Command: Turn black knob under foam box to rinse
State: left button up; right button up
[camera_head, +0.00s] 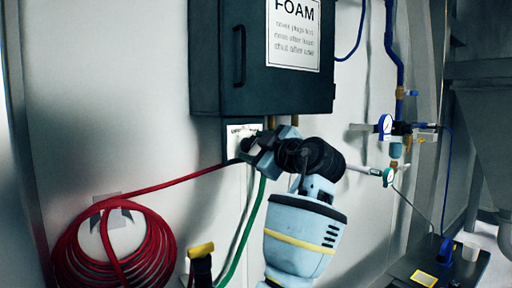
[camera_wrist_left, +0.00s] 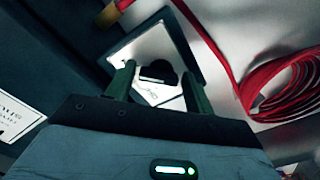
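The dark foam box (camera_head: 222,60) hangs on the wall with a white FOAM label. Below it is a small white plate (camera_head: 236,130), mostly covered by my left gripper (camera_head: 250,146). In the left wrist view, the black knob (camera_wrist_left: 158,71) sits on the silver plate (camera_wrist_left: 145,46). My left gripper (camera_wrist_left: 159,74) has its two fingers apart, one on each side of the knob. Gaps show between knob and fingers; I cannot tell how deep the fingers reach. The plate's markings are too blurred to read. My right gripper is not in view.
A coiled red hose (camera_head: 150,250) hangs at lower left and runs up to the plate area. A green hose (camera_head: 246,230) hangs below it. A yellow-topped black handle (camera_head: 201,256) is at the bottom. A gauge (camera_head: 385,124) with valves and blue piping is at the right.

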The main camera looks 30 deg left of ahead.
pick_arm(q)
jog(key=c, duration=0.6)
jog(key=shift+w+f+n+b, duration=0.1)
jog(key=shift+f+n+b, duration=0.05)
jog(key=shift+n+b, duration=0.4)
jog(key=shift+c, duration=0.2)
jog(key=n+b, duration=0.2)
jog(key=n, duration=0.1)
jog(key=shift+n+b, duration=0.4)
jog(key=shift+n, duration=0.55)
jog(key=shift+r+n+b, duration=0.2)
jog(key=shift+n+b, duration=0.1)
jog(key=shift+n, duration=0.4)
jog(key=shift+r+n+b, duration=0.1)
jog(key=shift+n+b, duration=0.2)
jog(key=shift+n, duration=0.4)
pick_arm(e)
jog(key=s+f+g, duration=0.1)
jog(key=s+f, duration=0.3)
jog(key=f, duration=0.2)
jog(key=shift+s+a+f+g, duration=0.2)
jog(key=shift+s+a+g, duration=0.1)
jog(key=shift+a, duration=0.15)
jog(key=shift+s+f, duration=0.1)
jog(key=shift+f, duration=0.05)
